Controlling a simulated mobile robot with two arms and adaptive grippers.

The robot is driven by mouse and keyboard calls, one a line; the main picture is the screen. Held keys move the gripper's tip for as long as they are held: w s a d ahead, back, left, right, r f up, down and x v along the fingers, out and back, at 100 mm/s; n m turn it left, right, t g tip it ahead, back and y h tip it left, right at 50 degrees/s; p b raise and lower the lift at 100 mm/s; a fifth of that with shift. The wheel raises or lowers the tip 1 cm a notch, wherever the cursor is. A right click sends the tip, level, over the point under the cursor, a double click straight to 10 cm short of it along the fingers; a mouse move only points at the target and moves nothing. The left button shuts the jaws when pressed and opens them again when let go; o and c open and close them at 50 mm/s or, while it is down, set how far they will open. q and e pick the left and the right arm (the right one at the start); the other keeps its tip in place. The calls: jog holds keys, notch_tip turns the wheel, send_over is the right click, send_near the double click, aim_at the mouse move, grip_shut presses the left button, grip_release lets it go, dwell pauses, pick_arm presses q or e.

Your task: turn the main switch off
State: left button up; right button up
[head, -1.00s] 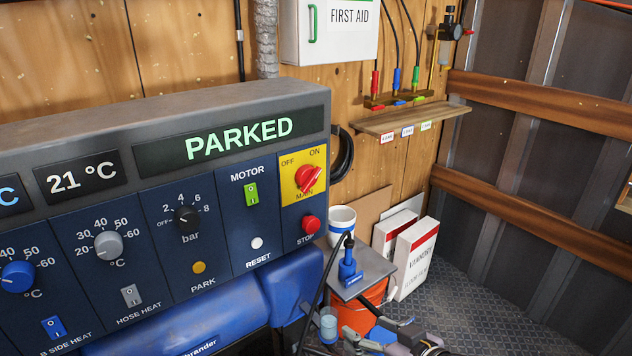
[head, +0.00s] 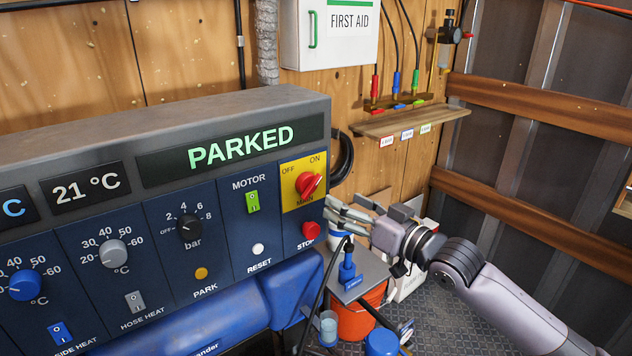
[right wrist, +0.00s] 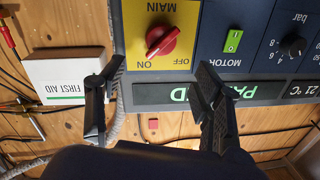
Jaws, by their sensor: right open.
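The main switch (head: 308,184) is a red rotary knob on a yellow plate (head: 290,172) at the right end of the blue control panel. Its handle points toward the ON mark at upper right. In the right wrist view the knob (right wrist: 162,41) is upside down, its handle toward ON. My right gripper (head: 345,212) is beside the panel's right edge, below and right of the knob, not touching it. In the right wrist view its two fingers (right wrist: 155,85) are spread wide and empty, with the knob ahead between them. My left gripper is not in view.
The red STOP button (head: 310,230) sits just below the switch, close to my right fingers. The green MOTOR switch (head: 253,201) is to its left. The display (head: 240,150) reads PARKED. An orange bucket (head: 358,312) and a grey shelf board stand below my gripper.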

aim_at(315, 186)
jog(key=p+x, duration=0.2)
jog(key=x, duration=0.7)
jog(key=shift+w+a, duration=0.3)
jog(key=c, duration=1.1)
jog(key=shift+c, duration=0.2)
